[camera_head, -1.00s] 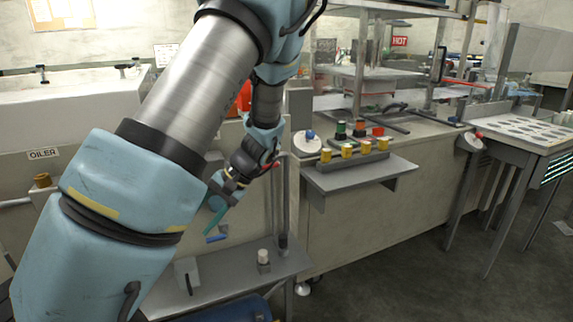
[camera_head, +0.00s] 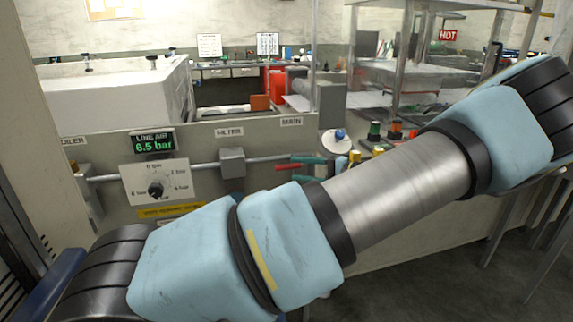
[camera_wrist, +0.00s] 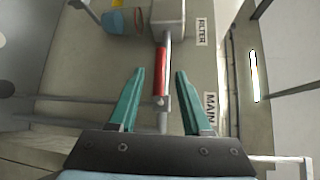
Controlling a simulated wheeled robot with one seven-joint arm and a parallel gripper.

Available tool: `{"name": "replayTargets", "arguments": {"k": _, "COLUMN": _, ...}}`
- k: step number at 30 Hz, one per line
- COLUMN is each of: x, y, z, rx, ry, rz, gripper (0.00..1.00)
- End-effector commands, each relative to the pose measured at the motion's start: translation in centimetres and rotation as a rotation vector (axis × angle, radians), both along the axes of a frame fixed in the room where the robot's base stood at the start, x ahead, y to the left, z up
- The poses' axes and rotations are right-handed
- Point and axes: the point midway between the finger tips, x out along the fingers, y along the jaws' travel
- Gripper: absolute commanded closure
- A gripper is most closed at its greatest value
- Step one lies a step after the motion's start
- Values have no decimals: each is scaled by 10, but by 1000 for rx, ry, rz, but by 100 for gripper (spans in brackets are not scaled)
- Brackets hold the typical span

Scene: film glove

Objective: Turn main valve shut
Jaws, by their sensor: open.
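The main valve's red handle (camera_head: 286,168) lies in line with the horizontal air pipe, between the filter block and the MAIN label. In the wrist view the red handle (camera_wrist: 161,74) shows in the gap between my fingertips. My gripper (camera_wrist: 159,80) is open, with one teal finger on each side of the handle; I see no clear contact. In the head view my gripper (camera_head: 296,168) reaches the handle from the right. The valve body is mostly hidden there by the fingers.
A filter block (camera_head: 232,163) sits on the pipe left of the handle. A display (camera_head: 153,141) reads LINE AIR 6.5 bar, above a dial panel (camera_head: 180,181). A white disc with a blue knob (camera_head: 340,134) stands right of the gripper. My arm hides much of the lower panel.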

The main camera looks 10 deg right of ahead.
Motion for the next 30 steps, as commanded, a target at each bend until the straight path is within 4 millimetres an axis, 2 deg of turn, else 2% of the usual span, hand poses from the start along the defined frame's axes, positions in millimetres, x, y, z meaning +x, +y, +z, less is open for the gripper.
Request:
{"name": "replayTargets", "arguments": {"k": 3, "x": 13, "y": 18, "z": -1, "rx": 3, "ry": 1, "rz": 3, "gripper": 51}}
{"name": "replayTargets", "arguments": {"k": 9, "x": 26, "y": 36, "z": -5, "rx": 1, "ry": 1, "rz": 2, "gripper": 51}}
{"name": "replayTargets", "arguments": {"k": 21, "x": 30, "y": 40, "z": -7, "rx": -2, "ry": 1, "rz": 0, "gripper": 52}}
{"name": "replayTargets", "arguments": {"k": 30, "x": 30, "y": 40, "z": -7, "rx": -2, "ry": 1, "rz": -1, "gripper": 86}}
